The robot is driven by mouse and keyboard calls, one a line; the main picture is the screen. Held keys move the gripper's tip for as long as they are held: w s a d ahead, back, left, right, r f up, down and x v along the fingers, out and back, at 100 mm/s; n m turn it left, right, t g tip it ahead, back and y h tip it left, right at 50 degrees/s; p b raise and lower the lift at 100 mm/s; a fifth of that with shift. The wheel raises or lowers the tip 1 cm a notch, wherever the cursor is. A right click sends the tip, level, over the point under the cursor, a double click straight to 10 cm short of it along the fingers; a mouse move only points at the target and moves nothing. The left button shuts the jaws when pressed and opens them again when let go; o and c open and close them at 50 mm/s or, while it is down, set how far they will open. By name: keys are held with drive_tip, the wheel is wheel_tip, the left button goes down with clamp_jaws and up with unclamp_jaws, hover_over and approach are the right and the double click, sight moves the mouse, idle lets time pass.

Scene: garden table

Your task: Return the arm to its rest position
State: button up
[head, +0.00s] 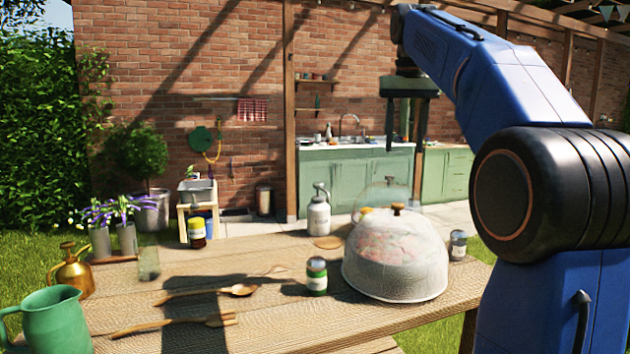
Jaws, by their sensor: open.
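My blue arm (480,80) rises on the right side of the head view and bends over at the top. My gripper (405,125) hangs down from its end, dark, with its two fingers apart and nothing between them. It is in the air above the domed food cover and in front of the green cabinets. The wooden table (265,325) lies below, with clear air between it and the gripper.
A mesh food cover (395,265) stands at the table's right.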

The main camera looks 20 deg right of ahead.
drive_tip(key=s+a+f+n+t, duration=0.1)
drive_tip(key=s+a+f, duration=0.4)
drive_tip(key=s+f, duration=0.4)
drive_tip(key=s+a+f+n+t, duration=0.1)
drive_tip(key=s+a+f, duration=0.3)
drive_tip(key=s+f, duration=0.5)
drive_tip(key=s+a+f+n+t, duration=0.1)
drive_tip(key=s+a+f, duration=0.4)
drive_tip(key=f, duration=1.9)
drive_tip(key=s+n, duration=0.1)
drive_tip(key=s, duration=0.3)
drive_tip(key=shift+a+f+n+y, duration=0.2)
drive_tip(key=shift+a+n+y, duration=0.1)
drive_tip(key=shift+s, duration=0.1)
